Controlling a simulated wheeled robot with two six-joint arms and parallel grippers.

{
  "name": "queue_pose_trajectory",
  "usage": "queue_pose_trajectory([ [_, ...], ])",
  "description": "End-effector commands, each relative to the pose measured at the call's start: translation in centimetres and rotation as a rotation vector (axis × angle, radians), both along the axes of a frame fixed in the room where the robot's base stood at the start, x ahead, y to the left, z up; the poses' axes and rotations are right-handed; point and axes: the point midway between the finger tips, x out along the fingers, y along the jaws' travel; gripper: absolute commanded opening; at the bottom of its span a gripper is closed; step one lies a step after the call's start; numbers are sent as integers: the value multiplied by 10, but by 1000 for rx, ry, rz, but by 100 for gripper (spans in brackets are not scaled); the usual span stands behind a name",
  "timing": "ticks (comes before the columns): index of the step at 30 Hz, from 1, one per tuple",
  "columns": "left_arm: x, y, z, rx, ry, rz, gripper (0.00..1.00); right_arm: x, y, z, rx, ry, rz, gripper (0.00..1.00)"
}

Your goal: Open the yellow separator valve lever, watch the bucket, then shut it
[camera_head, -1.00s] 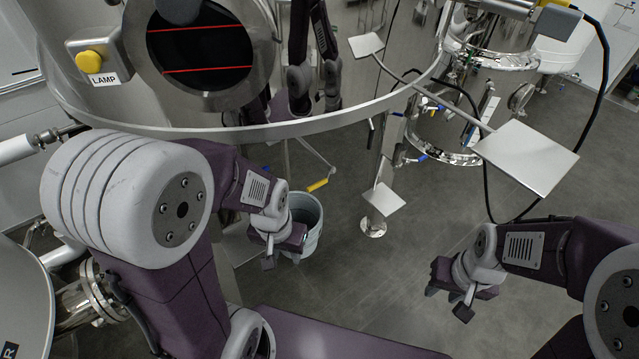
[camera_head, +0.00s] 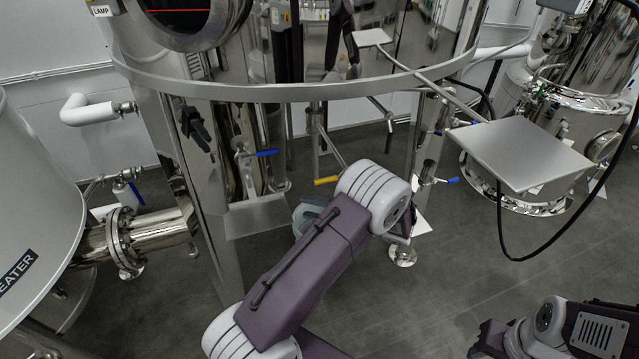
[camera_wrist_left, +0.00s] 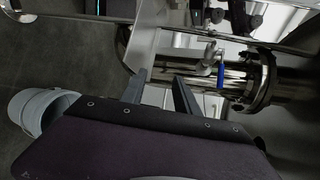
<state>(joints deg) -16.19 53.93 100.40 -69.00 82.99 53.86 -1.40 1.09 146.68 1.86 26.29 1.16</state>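The yellow valve lever (camera_head: 326,181) shows in the head view on a thin rod below the tank's rim, left of my left arm's upper joint. The bucket (camera_wrist_left: 38,108) is pale blue-grey and stands on the floor at the left of the left wrist view; in the head view my arm mostly hides it. My left gripper (camera_wrist_left: 159,76) shows two dark fingers with an empty gap between them; in the head view it is largely hidden by its own arm. The lever is not visible in the wrist view. My right gripper (camera_head: 488,340) is low at the right edge area, its fingers unclear.
A blue-handled valve (camera_wrist_left: 220,76) and a flanged steel pipe (camera_wrist_left: 262,82) lie ahead in the wrist view. The big tank's rim (camera_head: 300,92) crosses the head view. A flat metal plate (camera_head: 520,152) juts out at right. The dark floor (camera_head: 455,255) is open below it.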

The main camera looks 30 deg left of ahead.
Motion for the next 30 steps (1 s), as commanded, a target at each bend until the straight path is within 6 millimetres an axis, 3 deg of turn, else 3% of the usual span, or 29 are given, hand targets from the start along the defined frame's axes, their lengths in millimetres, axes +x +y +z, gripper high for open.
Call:
queue_pose_trajectory([
  [1, 24, -7, -13, 114, -63, -67, 37, 0, 0, -16, 0, 0, 0, 37],
  [4, 62, -26, -8, 298, -220, -196, 37, 0, 0, -24, 0, 0, 0, 37],
  [7, 79, -41, -2, 381, -319, -271, 37, 0, 0, -26, 0, 0, 0, 37],
  [11, 84, -44, 2, 403, -349, -292, 37, 0, 0, -25, 0, 0, 0, 37],
  [14, 85, -38, 3, 402, -346, -288, 37, 0, 0, -23, 0, 0, 0, 37],
  [24, 103, 25, 16, 400, -342, -285, 37, 0, 0, -17, 0, 0, 0, 37],
  [30, 109, 41, 18, 399, -342, -288, 37, 0, 0, -17, 0, 0, 0, 37],
])
